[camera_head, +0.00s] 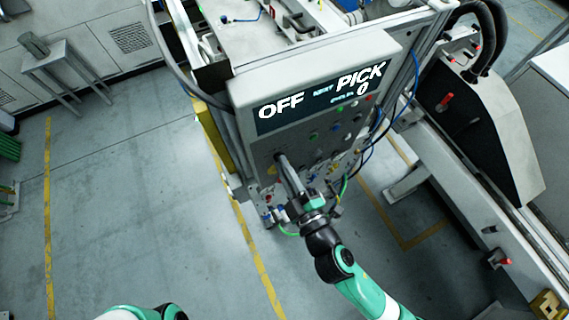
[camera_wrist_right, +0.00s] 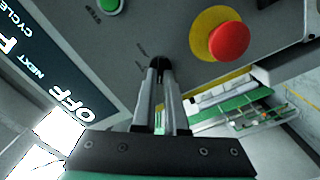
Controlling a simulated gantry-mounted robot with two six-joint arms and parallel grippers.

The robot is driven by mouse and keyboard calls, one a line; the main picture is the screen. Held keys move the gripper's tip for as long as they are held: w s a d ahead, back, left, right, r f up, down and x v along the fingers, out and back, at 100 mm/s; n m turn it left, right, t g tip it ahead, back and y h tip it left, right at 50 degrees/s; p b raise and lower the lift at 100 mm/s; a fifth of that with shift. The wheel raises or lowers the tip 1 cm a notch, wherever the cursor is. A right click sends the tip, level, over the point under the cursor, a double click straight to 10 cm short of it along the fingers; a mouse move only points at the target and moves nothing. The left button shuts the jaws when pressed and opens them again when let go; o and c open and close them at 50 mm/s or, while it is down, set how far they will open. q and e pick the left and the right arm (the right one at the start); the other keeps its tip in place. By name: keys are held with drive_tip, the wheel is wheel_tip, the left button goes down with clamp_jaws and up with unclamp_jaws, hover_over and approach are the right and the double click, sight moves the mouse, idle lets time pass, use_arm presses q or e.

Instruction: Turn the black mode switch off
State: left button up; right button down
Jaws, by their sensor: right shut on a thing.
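The black mode switch (camera_wrist_right: 160,63) is on the grey control panel (camera_wrist_right: 185,88), mostly hidden between my right fingertips. Small markings, too small to read, are on the panel beside it. My right gripper (camera_head: 279,157) reaches the lower left part of the panel and is shut on the switch; its two fingers also show in the right wrist view (camera_wrist_right: 159,66). The panel display (camera_head: 315,98) reads OFF at left, and PICK with a 0 at right. My left gripper is not in view.
A red mushroom button (camera_wrist_right: 229,40) on a yellow ring sits right of my fingers in the wrist view. A green button (camera_wrist_right: 109,5) is above left. Several coloured buttons dot the panel. Cables hang at its right side.

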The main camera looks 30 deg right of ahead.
drive_tip(key=shift+n+p, duration=0.3)
drive_tip(key=shift+n, duration=0.9)
drive_tip(key=c, duration=1)
unclamp_jaws()
drive_tip(key=shift+o, duration=0.2)
drive_tip(key=s+b, duration=0.3)
drive_tip(key=s, duration=0.8)
drive_tip(key=shift+s+b, duration=0.3)
